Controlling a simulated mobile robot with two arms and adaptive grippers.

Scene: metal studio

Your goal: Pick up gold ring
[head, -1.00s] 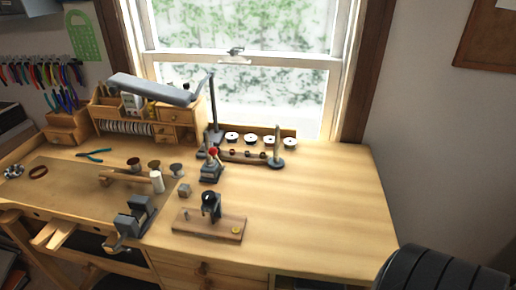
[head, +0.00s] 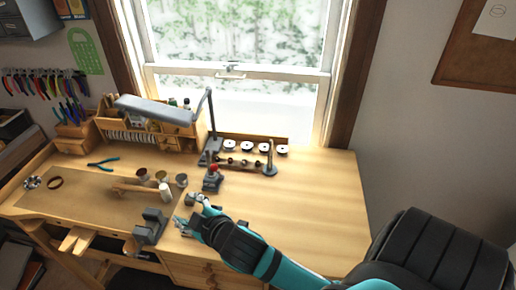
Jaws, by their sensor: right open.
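My right gripper (head: 191,215) reaches in from the lower right on a teal and black arm, low over the bench front. Its fingers look spread and no object shows between them. The wooden stand with a small gold piece, seen earlier in this area, is now mostly or wholly hidden behind the gripper and arm. A dark gold-brown ring (head: 55,182) lies flat at the far left of the bench, well away from the gripper. I cannot tell for sure which of these is the gold ring. My left gripper is not in view.
A grey vise (head: 151,227) stands just left of the gripper. A white cylinder (head: 165,192) and a red-topped tool (head: 212,178) are close behind it. A lamp (head: 155,109) overhangs the back left. The right side of the workbench (head: 315,195) is clear.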

